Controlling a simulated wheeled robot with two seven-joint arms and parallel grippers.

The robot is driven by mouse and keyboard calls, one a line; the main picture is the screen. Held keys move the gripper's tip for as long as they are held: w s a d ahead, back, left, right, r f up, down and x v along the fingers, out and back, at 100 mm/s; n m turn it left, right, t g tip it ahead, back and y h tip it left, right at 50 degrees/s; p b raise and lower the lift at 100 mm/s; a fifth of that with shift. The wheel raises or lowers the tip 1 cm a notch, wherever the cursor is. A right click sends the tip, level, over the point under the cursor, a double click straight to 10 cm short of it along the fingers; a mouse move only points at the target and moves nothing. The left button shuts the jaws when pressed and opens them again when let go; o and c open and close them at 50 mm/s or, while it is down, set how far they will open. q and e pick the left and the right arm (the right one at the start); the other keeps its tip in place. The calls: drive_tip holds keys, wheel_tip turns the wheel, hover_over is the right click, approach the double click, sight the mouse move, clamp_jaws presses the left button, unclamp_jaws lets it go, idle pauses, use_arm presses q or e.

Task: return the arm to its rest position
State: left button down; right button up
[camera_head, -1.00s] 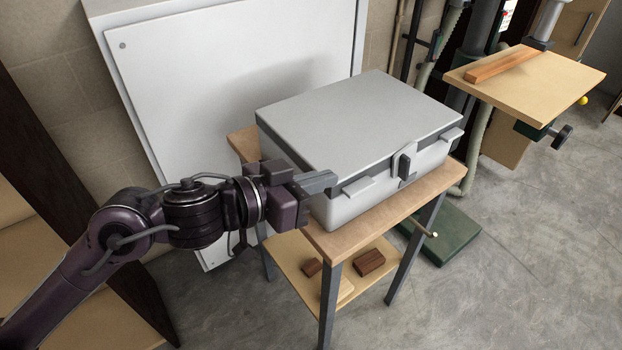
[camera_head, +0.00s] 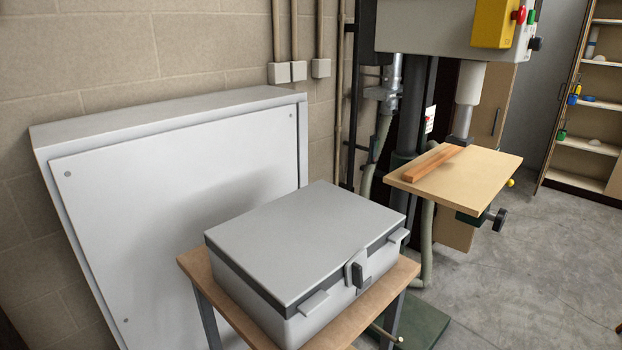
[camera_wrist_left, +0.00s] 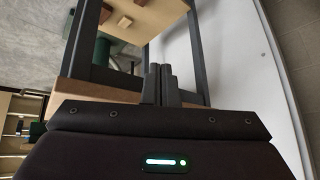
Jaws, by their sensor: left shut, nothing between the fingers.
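My left gripper (camera_wrist_left: 160,80) shows in the left wrist view with its two fingers shut together and nothing between them. Beyond it is the dark frame of the small wooden table (camera_wrist_left: 100,75), close to the fingers; I cannot tell whether they touch it. In the head view no arm is in sight. The grey case (camera_head: 305,245) sits closed on the small table (camera_head: 383,294), with its latch (camera_head: 357,272) at the front. My right gripper is in neither view.
A white cabinet (camera_head: 180,170) stands behind the table against the block wall. A drill press with a wooden table (camera_head: 470,175) stands to the right, bearing a wooden strip (camera_head: 433,162). Open shelves (camera_head: 590,105) are at the far right. The concrete floor (camera_head: 500,290) at right is clear.

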use_arm(q)
drive_tip(key=s+f+g, duration=0.3)
drive_tip(key=s+f, duration=0.1)
drive_tip(key=s, duration=0.2)
drive_tip(key=s+f+g, duration=0.1)
drive_tip(key=s+f, duration=0.1)
drive_tip(key=f, duration=1.5)
drive_tip(key=s+f+g, duration=0.1)
drive_tip(key=s+f, duration=0.1)
drive_tip(key=f, duration=1.4)
drive_tip(key=s+a+f, duration=0.2)
drive_tip(key=s+f, duration=0.5)
drive_tip(key=s, duration=0.2)
drive_tip(key=s+a+f+g, duration=0.1)
drive_tip(key=s+a+f, duration=0.1)
drive_tip(key=s+f, duration=0.6)
drive_tip(key=shift+s+f+m, duration=0.3)
drive_tip(key=shift+s, duration=0.25)
